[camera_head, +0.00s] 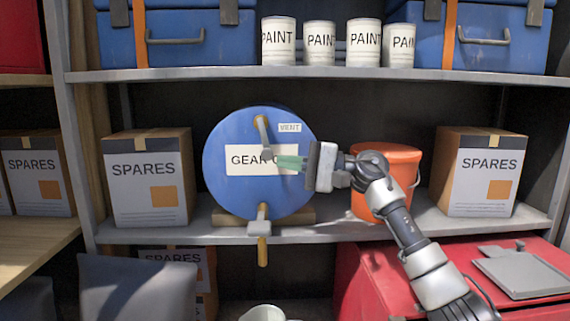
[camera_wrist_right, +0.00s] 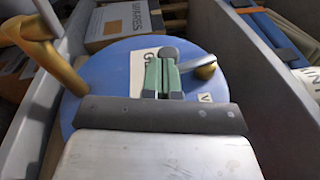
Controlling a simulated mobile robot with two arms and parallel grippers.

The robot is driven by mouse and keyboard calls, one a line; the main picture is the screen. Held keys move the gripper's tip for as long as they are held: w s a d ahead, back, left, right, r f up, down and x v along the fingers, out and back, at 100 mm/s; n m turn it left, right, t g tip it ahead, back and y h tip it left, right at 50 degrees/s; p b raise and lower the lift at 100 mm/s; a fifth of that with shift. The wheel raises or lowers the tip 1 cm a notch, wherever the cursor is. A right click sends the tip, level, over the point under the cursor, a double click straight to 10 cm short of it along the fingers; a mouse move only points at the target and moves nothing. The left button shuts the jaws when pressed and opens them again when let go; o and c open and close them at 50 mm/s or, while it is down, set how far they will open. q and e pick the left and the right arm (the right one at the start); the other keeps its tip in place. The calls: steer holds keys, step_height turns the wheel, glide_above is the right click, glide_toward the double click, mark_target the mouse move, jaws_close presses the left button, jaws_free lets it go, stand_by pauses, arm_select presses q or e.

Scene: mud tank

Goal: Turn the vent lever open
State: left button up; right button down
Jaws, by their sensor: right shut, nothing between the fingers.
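The blue drum (camera_head: 225,195) lies on its side on the middle shelf, its round face with a "GEAR O…" label towards me. The vent lever (camera_head: 264,138) is a grey bar on a brass hub near the top of the face, beside a small "VENT" tag (camera_head: 290,128). It hangs down, slightly right. My right gripper (camera_head: 279,161) is shut and empty, its green fingertips close to the lever's lower end and covering part of the label. In the right wrist view, the lever's rounded end (camera_wrist_right: 169,52) is just beyond the fingertips (camera_wrist_right: 162,62); contact is unclear. My left gripper is out of view.
A tap with a brass spout (camera_head: 263,250) sticks out low on the drum. An orange bucket (camera_head: 400,160) stands right of the drum, behind my right arm. Spares boxes (camera_head: 150,185) stand on both sides. Paint cans (camera_head: 319,45) line the shelf above. A red chest (camera_head: 365,285) is below right.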

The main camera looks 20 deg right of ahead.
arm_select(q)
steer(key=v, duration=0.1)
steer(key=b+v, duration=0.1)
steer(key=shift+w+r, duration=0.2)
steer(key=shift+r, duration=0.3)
arm_select(e)
steer(key=v, duration=1)
steer(key=shift+f, duration=0.1)
